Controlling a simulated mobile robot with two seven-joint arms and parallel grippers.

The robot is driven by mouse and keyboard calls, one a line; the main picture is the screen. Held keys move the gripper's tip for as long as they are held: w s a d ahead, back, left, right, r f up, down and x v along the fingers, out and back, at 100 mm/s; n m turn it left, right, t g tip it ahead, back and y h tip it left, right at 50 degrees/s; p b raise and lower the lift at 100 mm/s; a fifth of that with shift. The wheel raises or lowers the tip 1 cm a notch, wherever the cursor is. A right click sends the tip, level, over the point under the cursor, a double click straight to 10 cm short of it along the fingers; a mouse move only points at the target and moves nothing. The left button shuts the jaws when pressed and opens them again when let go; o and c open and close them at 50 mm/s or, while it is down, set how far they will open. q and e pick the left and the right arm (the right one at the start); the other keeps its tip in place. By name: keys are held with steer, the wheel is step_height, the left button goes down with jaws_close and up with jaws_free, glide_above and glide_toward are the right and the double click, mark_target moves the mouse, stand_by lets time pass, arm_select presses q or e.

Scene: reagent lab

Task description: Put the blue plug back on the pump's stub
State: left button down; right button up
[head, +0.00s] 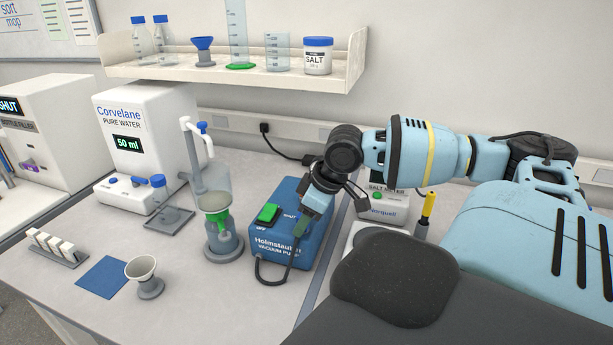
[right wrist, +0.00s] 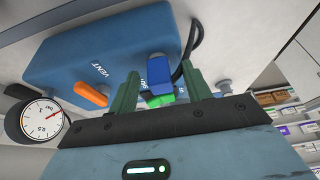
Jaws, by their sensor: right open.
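The blue Holmstaufen vacuum pump (head: 285,247) stands on the bench; its blue casing (right wrist: 75,62) fills much of the right wrist view. A blue plug (right wrist: 159,70) shows between the green fingers of my right gripper (right wrist: 164,76), close to the pump's face. The fingers are open, with the plug between their tips. Whether the plug sits on a stub is hidden. My left gripper is out of view.
An orange lever (right wrist: 90,95) and a gauge (right wrist: 40,118) are on the pump beside the gripper. A black cable (head: 262,272) loops in front.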

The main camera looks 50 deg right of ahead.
steer(key=shift+r, duration=0.1)
steer(key=v, duration=0.7)
steer(key=shift+s+r, duration=0.15)
steer(key=shift+r, duration=0.15)
stand_by(1.0)
